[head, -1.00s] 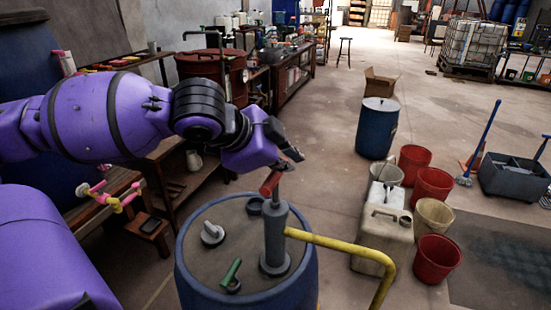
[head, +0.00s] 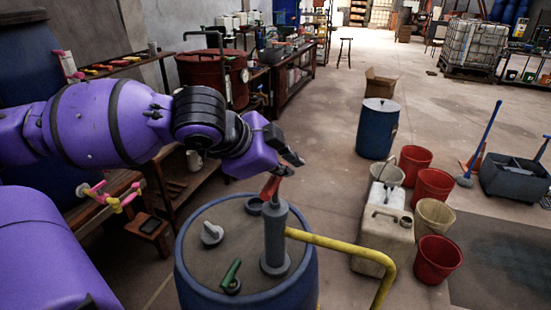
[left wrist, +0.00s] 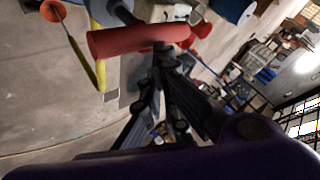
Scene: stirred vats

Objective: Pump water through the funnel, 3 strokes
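A grey hand pump (head: 275,240) stands upright on the lid of a blue barrel (head: 190,285). Its red crossbar handle (head: 271,187) sits low, just above the pump body. A yellow pipe (head: 340,245) runs right from the pump and bends down. My left gripper (head: 292,163) is at the top of the handle. In the left wrist view the handle (left wrist: 135,40) crosses right in front of the fingertips (left wrist: 165,58), which come together and look shut against it, not around it. I cannot make out a funnel for certain. My right gripper is not in view.
A green-handled piece (head: 231,275) and a pale grey fitting (head: 211,234) are on the barrel lid. A cream jerrycan (head: 385,238), red buckets (head: 437,259) and another blue drum (head: 377,128) stand to the right. A wooden bench is at left.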

